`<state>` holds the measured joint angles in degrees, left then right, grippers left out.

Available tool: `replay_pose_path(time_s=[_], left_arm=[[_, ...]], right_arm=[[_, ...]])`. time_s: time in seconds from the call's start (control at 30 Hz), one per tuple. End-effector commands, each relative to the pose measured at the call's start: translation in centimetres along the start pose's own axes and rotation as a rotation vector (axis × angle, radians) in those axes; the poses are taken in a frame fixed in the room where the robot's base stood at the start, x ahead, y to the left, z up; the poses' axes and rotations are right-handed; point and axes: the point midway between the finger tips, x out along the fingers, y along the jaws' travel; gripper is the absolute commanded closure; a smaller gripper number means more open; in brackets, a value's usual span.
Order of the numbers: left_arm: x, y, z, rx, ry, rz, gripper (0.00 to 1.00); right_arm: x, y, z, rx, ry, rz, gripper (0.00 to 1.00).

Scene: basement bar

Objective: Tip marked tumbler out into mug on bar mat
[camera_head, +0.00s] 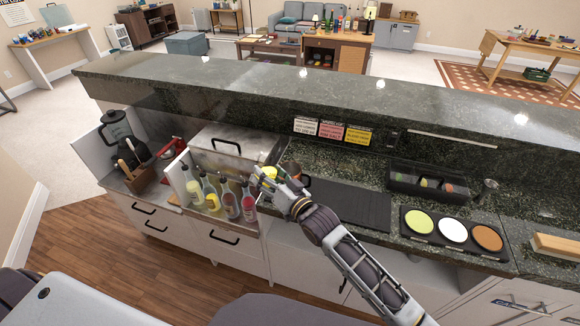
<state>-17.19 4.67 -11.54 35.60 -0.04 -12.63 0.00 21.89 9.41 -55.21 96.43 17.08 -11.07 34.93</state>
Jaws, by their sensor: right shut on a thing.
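My right gripper (270,184) reaches in from the lower right and is shut on a small vessel with a yellow part (269,172), which looks like the marked tumbler. The fingers hide much of it, and I cannot tell its tilt or contents. It is above the counter, left of the dark bar mat (352,208). A dark round thing, perhaps the mug (305,181), shows just right of the gripper at the mat's left end, partly hidden by my wrist. My left gripper is not in view.
Several pourer bottles (212,196) stand close left of the gripper, before a metal lidded box (232,143). A blender (118,132) is farther left. A black caddy (430,184) and a three-colour tray (452,232) stand right of the mat. The raised ledge (300,84) runs behind.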

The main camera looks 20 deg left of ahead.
Motion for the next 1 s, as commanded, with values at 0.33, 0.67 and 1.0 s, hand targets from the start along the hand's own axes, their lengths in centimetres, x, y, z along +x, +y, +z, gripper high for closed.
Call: replay_pose_path(time_s=[0.33, 0.67, 1.0], left_arm=[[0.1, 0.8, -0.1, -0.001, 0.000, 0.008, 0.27], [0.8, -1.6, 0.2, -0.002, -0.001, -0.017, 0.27], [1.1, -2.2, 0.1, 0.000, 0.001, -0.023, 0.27]], right_arm=[[0.0, 0.3, -2.3, 0.224, 0.001, -0.001, 0.72], [0.0, 0.6, -2.2, 0.364, 0.004, -0.003, 0.72], [0.0, 0.8, -2.0, 0.429, 0.003, -0.003, 0.72]])
